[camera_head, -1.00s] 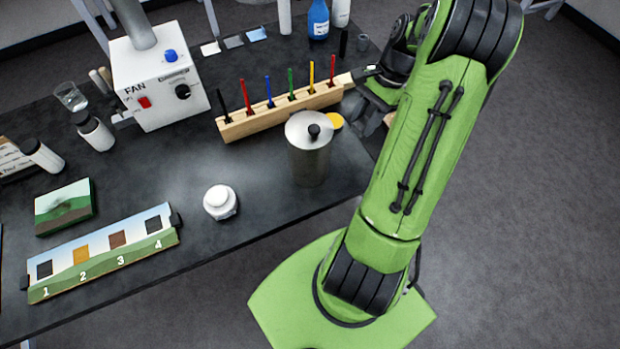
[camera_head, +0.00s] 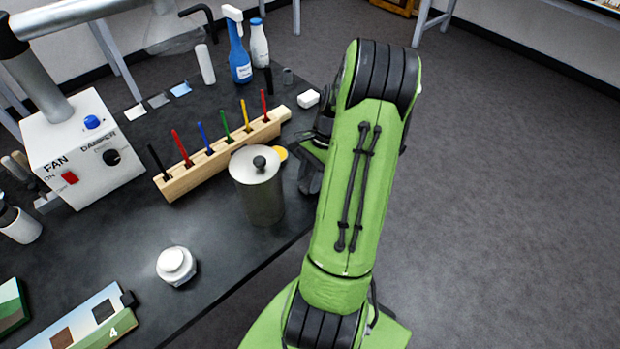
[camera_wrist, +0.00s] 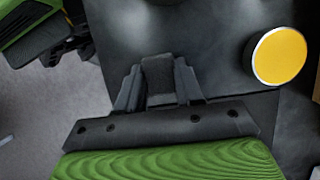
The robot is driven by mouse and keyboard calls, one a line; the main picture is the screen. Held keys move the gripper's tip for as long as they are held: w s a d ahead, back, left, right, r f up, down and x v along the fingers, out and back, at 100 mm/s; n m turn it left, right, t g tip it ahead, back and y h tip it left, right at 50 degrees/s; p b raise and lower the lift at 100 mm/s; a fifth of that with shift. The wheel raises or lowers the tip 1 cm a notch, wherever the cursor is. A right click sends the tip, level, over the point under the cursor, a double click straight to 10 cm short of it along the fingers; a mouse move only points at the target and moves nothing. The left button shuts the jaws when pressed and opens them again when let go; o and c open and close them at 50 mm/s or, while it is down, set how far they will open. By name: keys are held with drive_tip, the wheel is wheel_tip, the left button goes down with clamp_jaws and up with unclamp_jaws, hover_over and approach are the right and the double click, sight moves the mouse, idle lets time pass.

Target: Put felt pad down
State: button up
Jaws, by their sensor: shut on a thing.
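The felt pad appears to be the dark grey block (camera_wrist: 158,76) between the fingers in the wrist view. My gripper (camera_wrist: 158,94) is shut on it, with a finger on each side. The dark table top lies beyond the pad; I cannot tell whether the pad touches it. In the head view my gripper (camera_head: 311,172) is partly hidden by my green arm, at the table's right edge, and the pad cannot be made out there.
A yellow disc (camera_wrist: 279,56) lies right of the pad; it also shows in the head view (camera_head: 280,153) beside a lidded metal canister (camera_head: 259,190). A white-capped jar (camera_head: 176,265) stands left.

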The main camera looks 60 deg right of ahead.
drive_tip(key=shift+f, duration=0.1)
drive_tip(key=o, duration=0.9)
drive_tip(key=shift+o, duration=0.2)
